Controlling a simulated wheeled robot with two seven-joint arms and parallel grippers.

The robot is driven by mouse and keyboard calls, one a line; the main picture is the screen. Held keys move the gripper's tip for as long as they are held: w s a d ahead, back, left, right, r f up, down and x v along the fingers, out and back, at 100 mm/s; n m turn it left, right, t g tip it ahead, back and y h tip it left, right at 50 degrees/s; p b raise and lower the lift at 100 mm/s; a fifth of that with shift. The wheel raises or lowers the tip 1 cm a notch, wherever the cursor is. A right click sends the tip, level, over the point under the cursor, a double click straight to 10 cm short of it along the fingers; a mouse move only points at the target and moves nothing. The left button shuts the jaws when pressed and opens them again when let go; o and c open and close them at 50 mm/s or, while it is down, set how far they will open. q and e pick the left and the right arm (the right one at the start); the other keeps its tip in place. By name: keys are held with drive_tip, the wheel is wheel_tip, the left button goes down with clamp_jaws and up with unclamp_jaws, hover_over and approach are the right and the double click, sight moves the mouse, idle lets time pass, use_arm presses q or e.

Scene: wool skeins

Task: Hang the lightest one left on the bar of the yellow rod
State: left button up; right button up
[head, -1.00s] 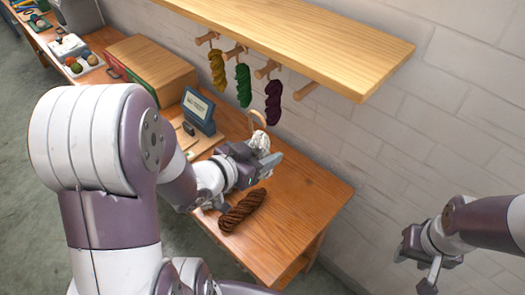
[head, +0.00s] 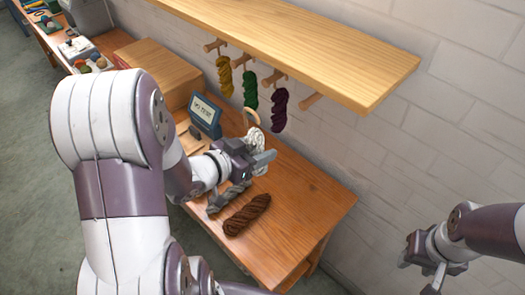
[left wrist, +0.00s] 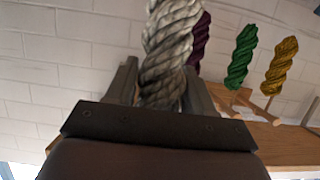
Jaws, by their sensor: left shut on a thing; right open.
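My left gripper (head: 262,160) is shut on a pale, cream-white twisted skein (head: 255,138) with a tan loop (head: 252,116) at its top. It holds the skein above the table. In the left wrist view the pale skein (left wrist: 168,50) stands between the fingers. Yellow (head: 225,76), green (head: 250,90) and purple (head: 279,110) skeins hang from wooden pegs under the shelf. A brown skein (head: 247,214) and a grey skein (head: 225,198) lie on the table. No yellow-coloured rod shows. My right gripper (head: 428,262) is open and empty.
The wooden shelf (head: 330,50) overhangs the pegs along the white brick wall. On the table (head: 310,205), a blue-framed display (head: 204,114) and a wooden box (head: 160,72) stand to the left. The table's right part is clear.

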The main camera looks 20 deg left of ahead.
use_arm(q)
drive_tip(key=shift+a, duration=0.15)
drive_tip(key=shift+s+a, duration=0.1)
drive_tip(key=shift+s, duration=0.05)
drive_tip(key=s+a+p, duration=0.4)
drive_tip(key=s+a, duration=0.1)
drive_tip(key=s, duration=0.7)
drive_tip(key=shift+s, duration=0.3)
